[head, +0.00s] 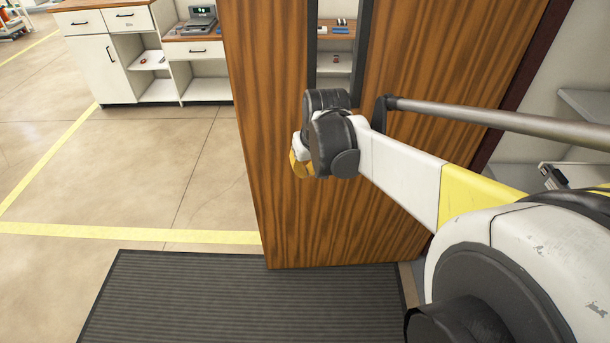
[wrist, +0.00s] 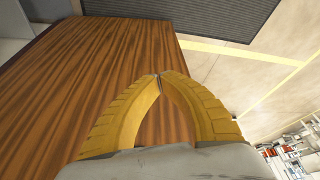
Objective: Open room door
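The room door (head: 285,215) is a brown wood-grain panel with a narrow dark-framed window (head: 336,50). Its left edge stands free, with the floor and cabinets beyond it in view. A grey metal bar (head: 500,120) with a black end bracket runs across the door's right side. My gripper (head: 300,166) is in front of the door, left of the bracket, mostly hidden by my wrist. In the wrist view the two yellow fingers of my gripper (wrist: 158,77) meet at their tips, with nothing between them. The door face (wrist: 110,70) lies behind them; contact cannot be told.
A dark ribbed mat (head: 240,305) lies on the floor at the door's foot. White cabinets (head: 100,60) with wooden tops stand at the back left. The tiled floor (head: 170,180) with yellow lines is clear at left. A grey shelf (head: 585,103) is at right.

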